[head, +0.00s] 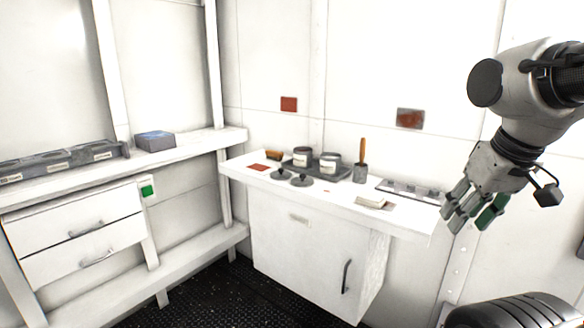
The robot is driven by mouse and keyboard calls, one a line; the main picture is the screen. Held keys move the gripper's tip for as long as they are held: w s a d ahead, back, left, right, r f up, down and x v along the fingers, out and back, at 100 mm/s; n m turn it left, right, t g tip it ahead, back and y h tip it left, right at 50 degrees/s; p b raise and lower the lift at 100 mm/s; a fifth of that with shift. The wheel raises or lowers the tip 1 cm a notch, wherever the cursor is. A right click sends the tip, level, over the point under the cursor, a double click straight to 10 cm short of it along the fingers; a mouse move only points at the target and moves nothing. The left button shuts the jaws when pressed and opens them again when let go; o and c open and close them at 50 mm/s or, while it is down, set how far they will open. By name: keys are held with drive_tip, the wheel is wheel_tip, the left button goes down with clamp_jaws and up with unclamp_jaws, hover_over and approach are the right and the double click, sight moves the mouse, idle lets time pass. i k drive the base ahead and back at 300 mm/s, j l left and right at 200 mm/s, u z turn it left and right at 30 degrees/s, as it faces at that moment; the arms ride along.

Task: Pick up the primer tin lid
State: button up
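Two dark round lids with small knobs lie near the front edge of the white bench top, a left lid (281,175) and a right lid (302,180). Behind them stand two tins with pale labels, a left tin (302,158) and a right tin (330,164). The labels are too small to read, so I cannot tell which lid belongs to the primer tin. My gripper (472,217) hangs in the air at the right, beyond the bench's right end and well away from the lids. Its fingers are apart, with nothing visible between them.
The bench (340,199) also holds a brush with an orange handle (361,160), a dark tray (346,175), a grey rack (408,190) and a pale block (373,202). A shelf at left carries a long grey holder (60,163) and a blue-grey box (155,141). Dark floor lies in front.

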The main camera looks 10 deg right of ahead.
sight(280, 174)
drive_tip(key=i+j+z, duration=0.2)
drive_tip(key=i+j, duration=0.2)
drive_tip(key=j, duration=0.2)
drive_tip(key=i+j+z, duration=0.1)
drive_tip(key=j, duration=0.25)
drive_tip(key=i+j+z, duration=0.1)
drive_tip(key=i+j, duration=0.2)
drive_tip(key=i+j+z, duration=0.1)
drive_tip(key=j, duration=0.3)
drive_tip(key=i+j+z, duration=0.15)
drive_tip(key=j, duration=0.25)
drive_tip(key=i+j+z, duration=0.1)
drive_tip(key=i+j, duration=0.2)
drive_tip(key=i+j+z, duration=0.15)
drive_tip(key=i+j, duration=0.15)
drive_tip(key=j, duration=0.15)
